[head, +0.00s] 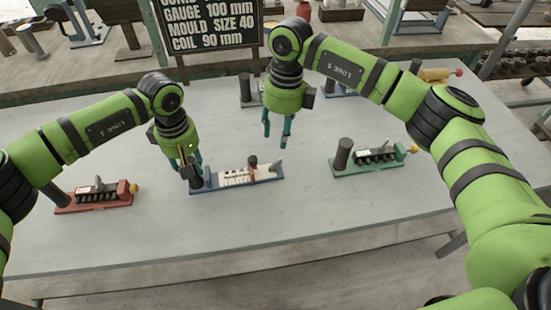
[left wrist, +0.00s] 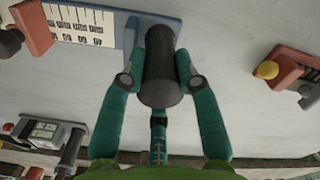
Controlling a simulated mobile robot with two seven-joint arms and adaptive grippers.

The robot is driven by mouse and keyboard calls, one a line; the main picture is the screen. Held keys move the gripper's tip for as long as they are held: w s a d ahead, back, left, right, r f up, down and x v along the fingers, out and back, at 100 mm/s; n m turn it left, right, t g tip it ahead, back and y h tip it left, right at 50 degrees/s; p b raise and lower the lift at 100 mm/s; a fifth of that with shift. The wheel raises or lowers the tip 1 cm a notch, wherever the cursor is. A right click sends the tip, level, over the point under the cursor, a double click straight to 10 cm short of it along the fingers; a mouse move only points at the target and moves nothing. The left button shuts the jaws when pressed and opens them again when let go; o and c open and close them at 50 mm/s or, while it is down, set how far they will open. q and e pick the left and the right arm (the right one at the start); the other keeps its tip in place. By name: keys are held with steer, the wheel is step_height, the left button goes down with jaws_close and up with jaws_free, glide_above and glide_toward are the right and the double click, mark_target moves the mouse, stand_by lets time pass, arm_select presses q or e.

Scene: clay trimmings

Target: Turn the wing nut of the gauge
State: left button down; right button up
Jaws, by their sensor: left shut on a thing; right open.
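The gauge is a blue-based device (head: 268,180) with a white ruled scale (head: 236,178), in the middle of the table; its base also shows in the left wrist view (left wrist: 120,17). A red-brown block (head: 252,174) on it carries a dark knob (head: 252,160); I cannot tell whether this is the wing nut. My left gripper (head: 190,170) is shut on the dark upright post (left wrist: 160,70) at the gauge's left end. My right gripper (head: 277,136) is open and empty, above and behind the gauge's right part.
A red-based device (head: 65,209) stands at left and a green-based one (head: 365,170) at right, each with a yellow knob. A sign (head: 212,22) reading "GAUGE 100 mm" stands behind. The table's front (head: 240,232) is clear.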

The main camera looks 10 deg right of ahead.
mark_target(276, 166)
steer(key=f+n+y, duration=0.1)
steer(key=f+n, duration=0.2)
steer(key=n, duration=0.2)
steer(key=f+n+y, duration=0.1)
steer(key=f+n, duration=0.2)
steer(key=n, duration=0.2)
steer(key=f+n+g+y, duration=0.1)
steer(key=f+n, duration=0.3)
steer(key=n, duration=0.1)
steer(key=shift+s+a+f, duration=0.1)
steer(key=shift+s+a, duration=0.15)
steer(key=shift+s, duration=0.1)
